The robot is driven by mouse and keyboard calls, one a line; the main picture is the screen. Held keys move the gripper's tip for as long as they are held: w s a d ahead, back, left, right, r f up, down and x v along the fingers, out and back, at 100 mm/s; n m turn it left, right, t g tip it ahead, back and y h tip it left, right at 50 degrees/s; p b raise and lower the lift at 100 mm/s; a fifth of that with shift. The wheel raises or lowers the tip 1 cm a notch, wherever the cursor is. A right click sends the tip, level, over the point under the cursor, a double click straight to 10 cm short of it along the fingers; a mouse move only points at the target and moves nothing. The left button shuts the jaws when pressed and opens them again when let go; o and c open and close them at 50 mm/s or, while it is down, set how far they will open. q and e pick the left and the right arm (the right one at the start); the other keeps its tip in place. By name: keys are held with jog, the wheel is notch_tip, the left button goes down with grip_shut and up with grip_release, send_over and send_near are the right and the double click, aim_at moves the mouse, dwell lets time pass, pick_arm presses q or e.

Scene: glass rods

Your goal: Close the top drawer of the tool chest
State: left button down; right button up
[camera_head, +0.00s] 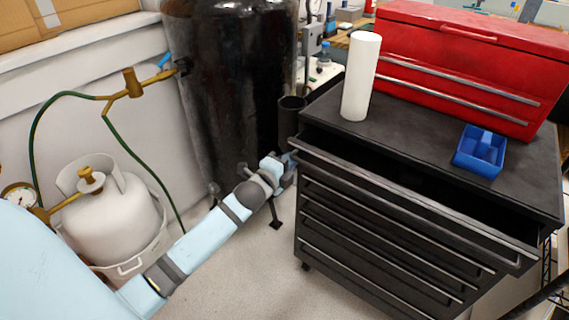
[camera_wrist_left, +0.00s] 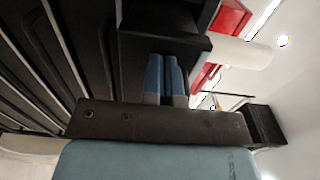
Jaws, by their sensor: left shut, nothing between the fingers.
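The black tool chest (camera_head: 375,245) stands at the right in the head view. Its top drawer (camera_head: 400,190) is pulled partly out, with a dark gap between its front and the chest top; the lower drawers look shut. My left gripper (camera_head: 290,161) is at the left end of the drawer front, its tips partly hidden; I cannot tell whether it touches. In the left wrist view, the blue-grey fingers (camera_wrist_left: 166,80) are together and empty, close to the dark chest (camera_wrist_left: 85,45).
On the chest top are a white cylinder (camera_head: 361,77), a red toolbox (camera_head: 470,60) and a blue tray (camera_head: 480,151). A large black tank (camera_head: 228,90) stands behind my left arm. A white gas cylinder (camera_head: 112,215) is at the left. Floor before the chest is clear.

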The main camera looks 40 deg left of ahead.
pick_arm(q)
jog(key=w, duration=0.8)
jog(key=shift+d, duration=0.15)
jog(key=shift+w, duration=0.25)
jog(key=shift+r, duration=0.3)
pick_arm(e)
jog(key=shift+s+d+f, duration=0.1)
jog(key=shift+s, duration=0.05)
pick_arm(q)
jog(key=shift+r, duration=0.1)
jog(key=shift+p, duration=0.35)
pick_arm(e)
jog(key=shift+s+d, duration=0.1)
